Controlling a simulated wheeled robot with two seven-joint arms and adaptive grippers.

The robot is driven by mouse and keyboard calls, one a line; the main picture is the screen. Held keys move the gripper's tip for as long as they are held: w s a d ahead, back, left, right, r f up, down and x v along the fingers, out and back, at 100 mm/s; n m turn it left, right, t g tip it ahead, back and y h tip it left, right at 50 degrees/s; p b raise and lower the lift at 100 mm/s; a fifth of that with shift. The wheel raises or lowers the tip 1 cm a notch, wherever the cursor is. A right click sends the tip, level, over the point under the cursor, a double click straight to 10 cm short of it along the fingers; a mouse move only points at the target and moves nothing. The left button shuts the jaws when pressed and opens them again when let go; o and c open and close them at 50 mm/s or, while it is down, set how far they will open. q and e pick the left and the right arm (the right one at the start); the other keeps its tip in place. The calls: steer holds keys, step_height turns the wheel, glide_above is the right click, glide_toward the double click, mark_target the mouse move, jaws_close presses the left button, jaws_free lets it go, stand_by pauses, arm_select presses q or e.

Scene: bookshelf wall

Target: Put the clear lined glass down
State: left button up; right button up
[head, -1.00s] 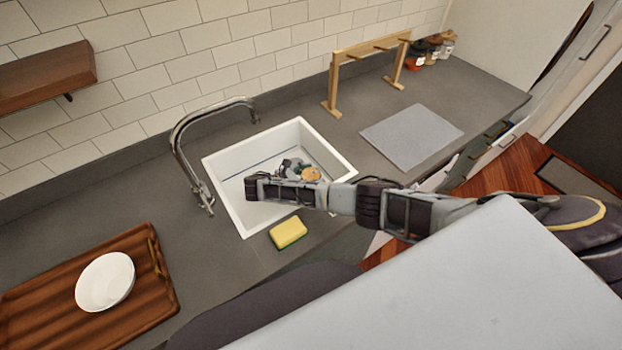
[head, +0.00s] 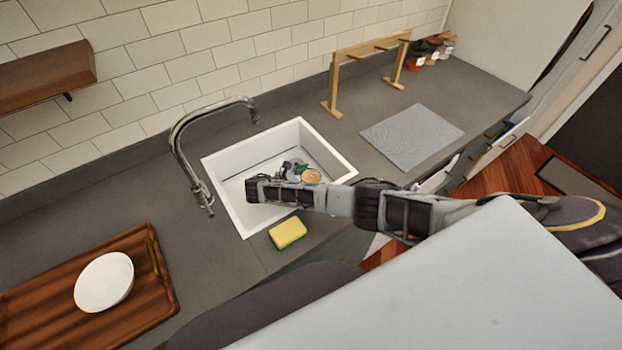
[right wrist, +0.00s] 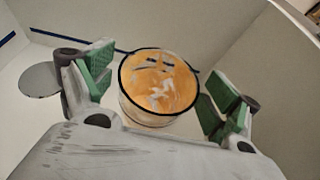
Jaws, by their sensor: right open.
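The glass (right wrist: 158,88) has a dark rim, clear lined sides and orange showing inside it. It is in the white sink (head: 230,207), where its orange top also shows in the head view (head: 312,176). My right gripper (head: 294,169) reaches down into the sink next to it. In the right wrist view the green-padded fingers of this gripper (right wrist: 165,88) are spread wide, one on each side of the glass. Gaps show between the pads and the glass. The lower part of the glass is partly hidden by the gripper body. My left gripper is out of view.
A chrome faucet (head: 184,140) stands at the left of the sink. A yellow sponge (head: 288,233) lies by the front edge. A wooden tray (head: 143,297) with a white bowl (head: 104,282) is at left. A grey mat (head: 411,137) and wooden rack (head: 335,92) are at right.

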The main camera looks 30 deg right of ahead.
steer(key=shift+r, duration=0.1)
steer(key=shift+a+r, duration=0.1)
steer(key=v, duration=0.7)
steer(key=shift+a, duration=0.15)
stand_by(1.0)
